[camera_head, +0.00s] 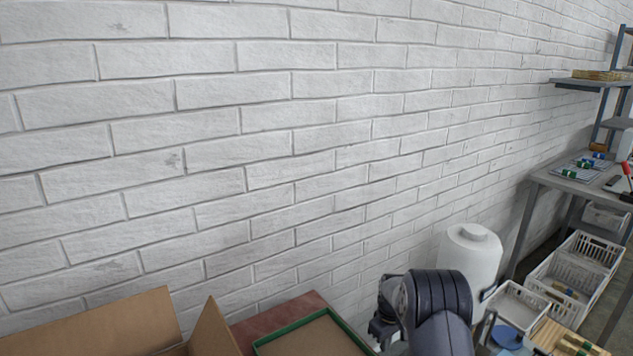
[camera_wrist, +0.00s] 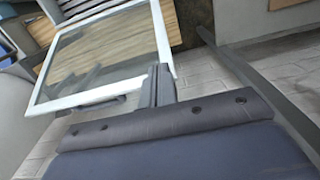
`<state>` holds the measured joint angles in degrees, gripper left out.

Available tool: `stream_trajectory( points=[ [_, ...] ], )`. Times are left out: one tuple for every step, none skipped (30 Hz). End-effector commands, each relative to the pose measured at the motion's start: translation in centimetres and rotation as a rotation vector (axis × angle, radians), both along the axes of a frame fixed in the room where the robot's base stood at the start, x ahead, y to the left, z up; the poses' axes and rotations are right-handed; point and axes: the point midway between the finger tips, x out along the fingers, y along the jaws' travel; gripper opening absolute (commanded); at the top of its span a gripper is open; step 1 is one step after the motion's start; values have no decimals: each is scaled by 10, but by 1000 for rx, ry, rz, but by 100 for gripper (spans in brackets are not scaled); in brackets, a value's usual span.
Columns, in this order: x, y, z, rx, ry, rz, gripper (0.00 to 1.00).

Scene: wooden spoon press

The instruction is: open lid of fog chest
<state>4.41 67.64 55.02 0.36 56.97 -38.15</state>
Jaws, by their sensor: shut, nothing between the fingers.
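In the wrist view a glass panel with a white frame (camera_wrist: 163,38), which looks like the lid of the fog chest, fills the upper left. A dark handle (camera_wrist: 97,105) sits along its lower edge. Wooden slats show through and behind the glass. I cannot tell how far the lid is raised. My gripper (camera_wrist: 160,72) is shut and empty, close to the frame's lower right corner in the picture; whether it touches the frame is unclear. In the head view my arm hides the gripper, and I cannot make out the chest.
In the head view a white tank (camera_head: 471,265) stands by the brick wall (camera_head: 250,150). A green-rimmed tray (camera_head: 262,347) and an open cardboard box (camera_head: 110,325) are at the lower left. White crates (camera_head: 572,265) and a grey workbench (camera_head: 545,178) are at right.

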Motion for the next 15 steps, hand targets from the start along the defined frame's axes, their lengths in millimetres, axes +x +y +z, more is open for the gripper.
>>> stream_trajectory(
  points=[
    [0,0,-11,1,3,0,0],
    [0,0,-16,1,3,0,0],
    [0,0,-22,0,1,0,0],
    [0,0,-26,0,1,0,0],
    [0,0,-30,0,1,0,0],
    [2,2,-30,0,-1,1,0],
    [4,3,-31,0,-1,1,0],
    [5,3,-32,0,-1,0,0],
    [6,4,-32,0,-1,0,0],
    [7,4,-33,-1,-1,0,0],
    [7,5,-34,0,0,0,0],
    [8,5,-34,-1,1,0,0],
    [8,5,-34,-1,1,0,0],
    [8,5,-34,-1,1,0,0],
    [8,5,-34,-1,1,0,0]
  ],
)
